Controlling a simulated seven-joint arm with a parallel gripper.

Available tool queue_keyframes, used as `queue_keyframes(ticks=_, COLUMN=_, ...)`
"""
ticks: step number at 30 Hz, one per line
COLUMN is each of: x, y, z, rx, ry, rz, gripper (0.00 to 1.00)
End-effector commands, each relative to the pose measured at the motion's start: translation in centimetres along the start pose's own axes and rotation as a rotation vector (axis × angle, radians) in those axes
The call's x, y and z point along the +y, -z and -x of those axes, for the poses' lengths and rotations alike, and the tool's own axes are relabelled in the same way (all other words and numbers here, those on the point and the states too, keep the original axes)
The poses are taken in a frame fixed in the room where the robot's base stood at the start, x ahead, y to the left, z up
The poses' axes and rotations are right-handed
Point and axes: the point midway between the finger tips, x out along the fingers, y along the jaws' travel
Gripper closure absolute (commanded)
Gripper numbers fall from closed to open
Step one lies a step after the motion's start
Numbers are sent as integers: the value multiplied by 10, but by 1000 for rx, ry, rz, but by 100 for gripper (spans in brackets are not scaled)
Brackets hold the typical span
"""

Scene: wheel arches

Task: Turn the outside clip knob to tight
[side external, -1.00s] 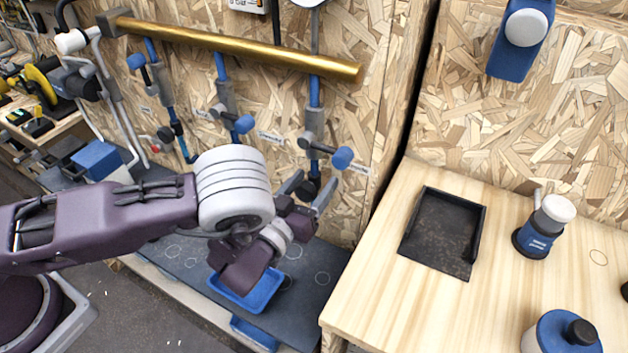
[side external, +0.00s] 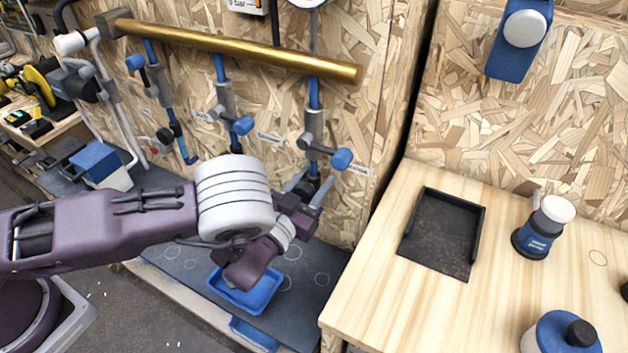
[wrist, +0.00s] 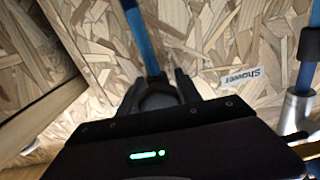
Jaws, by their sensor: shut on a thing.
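My gripper (side external: 309,188) is at the lower end of the rightmost blue pipe (side external: 314,95). Its two fingers are shut on a dark round knob (wrist: 159,98) at the foot of that pipe, one finger on each side. In the wrist view the blue pipe (wrist: 143,38) runs up from the knob. The knob is mostly hidden by the gripper body, so no tight mark or pointer shows. Higher on the same pipe is a grey fitting with a blue-capped handle (side external: 341,159), apart from the gripper.
A brass rail (side external: 240,50) crosses above the pipes. Two similar blue pipes with handles (side external: 243,125) hang to the left. A blue tray (side external: 247,290) lies below my wrist. The wooden bench (side external: 390,300) stands close on the right. A "Shower" label (wrist: 244,77) is on the board.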

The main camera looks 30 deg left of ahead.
Motion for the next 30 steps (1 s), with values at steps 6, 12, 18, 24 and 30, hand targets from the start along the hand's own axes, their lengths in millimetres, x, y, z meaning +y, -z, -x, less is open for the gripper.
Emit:
queue_keyframes(ticks=6, x=0, y=0, z=0, rx=0, ry=0, rz=-6, gripper=100)
queue_keyframes(ticks=12, x=0, y=0, z=0, rx=-1, ry=0, rz=-5, gripper=37)
queue_keyframes(ticks=18, x=0, y=0, z=0, rx=-1, ry=0, rz=-4, gripper=37)
queue_keyframes(ticks=24, x=1, y=-1, z=29, rx=-5, ry=-3, rz=-7, gripper=37)
queue_keyframes(ticks=30, x=1, y=0, z=64, rx=-2, ry=-2, rz=-5, gripper=37)
